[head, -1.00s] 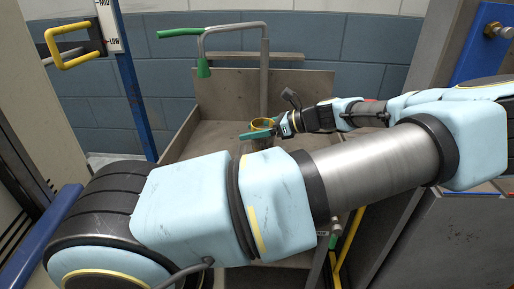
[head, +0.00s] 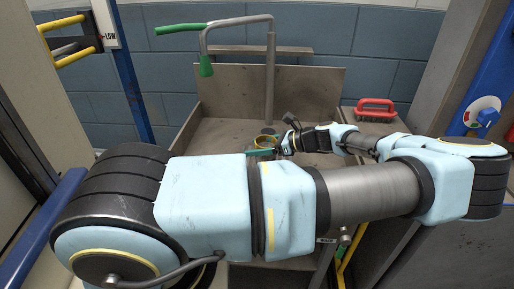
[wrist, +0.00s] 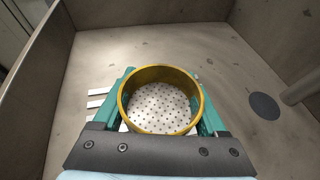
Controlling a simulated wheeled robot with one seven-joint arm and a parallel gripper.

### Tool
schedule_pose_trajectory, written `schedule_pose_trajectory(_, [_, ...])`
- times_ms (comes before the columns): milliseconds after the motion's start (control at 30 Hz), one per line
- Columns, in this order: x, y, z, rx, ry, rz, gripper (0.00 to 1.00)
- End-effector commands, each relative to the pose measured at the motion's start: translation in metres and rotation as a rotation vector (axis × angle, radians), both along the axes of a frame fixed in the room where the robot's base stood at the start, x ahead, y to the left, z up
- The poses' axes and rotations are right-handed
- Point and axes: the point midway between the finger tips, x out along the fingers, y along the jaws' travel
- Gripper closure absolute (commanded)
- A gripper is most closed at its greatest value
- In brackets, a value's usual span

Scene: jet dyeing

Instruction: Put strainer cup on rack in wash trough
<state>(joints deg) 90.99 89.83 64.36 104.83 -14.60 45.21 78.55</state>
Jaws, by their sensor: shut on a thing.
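The strainer cup (wrist: 160,69) has a yellow rim and a pale, perforated bottom. It is upright between the green fingers of my gripper (wrist: 162,98), which is shut on it. White slats of the rack (wrist: 99,103) show left of the cup in the wrist view; the rest is hidden under the cup and gripper. I cannot tell whether the cup touches the rack.
A tap pipe (head: 270,80) with a green-ended spout (head: 206,66) stands at the trough's back. A dark round drain (wrist: 264,106) lies on the trough floor at right. A red-handled brush (head: 375,108) sits right of the trough. The trough floor around the rack is clear.

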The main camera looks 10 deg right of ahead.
Motion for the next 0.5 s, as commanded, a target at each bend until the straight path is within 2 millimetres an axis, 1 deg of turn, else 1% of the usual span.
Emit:
schedule_pose_trajectory(133, [-0.0001,0.0005,-0.0101,0.001,0.001,0.001,0.82])
schedule_pose_trajectory(467, [-0.0003,0.0003,-0.0137,0.000,0.002,0.001,0.82])
schedule_pose_trajectory(500, [-0.0002,0.0002,-0.0138,0.000,0.002,-0.001,0.23])
